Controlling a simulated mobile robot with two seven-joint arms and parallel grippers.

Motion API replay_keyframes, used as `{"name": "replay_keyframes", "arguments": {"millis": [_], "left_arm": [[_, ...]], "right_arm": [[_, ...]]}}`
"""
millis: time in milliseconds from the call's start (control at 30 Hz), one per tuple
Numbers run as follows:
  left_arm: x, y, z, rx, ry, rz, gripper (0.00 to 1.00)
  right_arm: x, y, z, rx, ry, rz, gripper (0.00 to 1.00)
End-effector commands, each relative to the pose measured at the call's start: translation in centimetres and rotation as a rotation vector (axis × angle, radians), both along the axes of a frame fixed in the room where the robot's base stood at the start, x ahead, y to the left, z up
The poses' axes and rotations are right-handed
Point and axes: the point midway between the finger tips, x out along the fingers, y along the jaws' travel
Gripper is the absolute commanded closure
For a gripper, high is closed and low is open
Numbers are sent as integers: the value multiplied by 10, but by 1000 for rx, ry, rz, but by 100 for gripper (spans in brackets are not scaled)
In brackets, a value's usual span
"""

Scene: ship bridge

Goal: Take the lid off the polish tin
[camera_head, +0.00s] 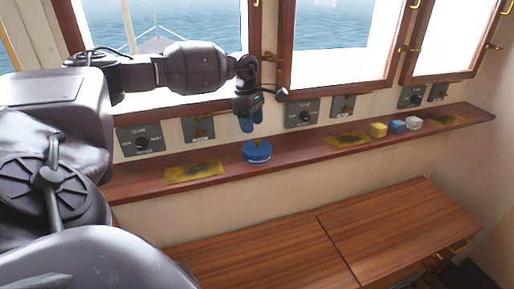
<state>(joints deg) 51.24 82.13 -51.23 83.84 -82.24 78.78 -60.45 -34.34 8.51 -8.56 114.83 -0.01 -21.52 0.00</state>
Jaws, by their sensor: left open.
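The blue round polish tin (257,155) stands upright on the wooden ledge below the windows. A small knob shows at the top of it, and its blue lid (257,147) appears to sit on it. My left gripper (250,124) hangs just above the tin, its blue fingertips pointing down. It is open and appears apart from the tin, with nothing seen between its fingers. The exact gap above the lid is hard to judge. My right gripper is not in view.
Farther right are a yellow block (378,130), a blue block (397,127) and a white block (414,123). Switch panels (301,113) line the wall behind. A wooden bench (375,225) lies below.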

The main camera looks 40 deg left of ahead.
Motion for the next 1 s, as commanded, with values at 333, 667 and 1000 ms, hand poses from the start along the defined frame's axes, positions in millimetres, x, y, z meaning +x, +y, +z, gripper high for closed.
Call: {"name": "replay_keyframes", "arguments": {"millis": [333, 667, 1000], "left_arm": [[0, -11, -25, -1, 1, -2, 48], [2, -18, -57, 0, 0, 1, 48], [1, -18, -56, 0, -1, 1, 75]], "right_arm": [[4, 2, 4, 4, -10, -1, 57], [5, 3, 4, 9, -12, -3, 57], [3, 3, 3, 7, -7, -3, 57]]}}
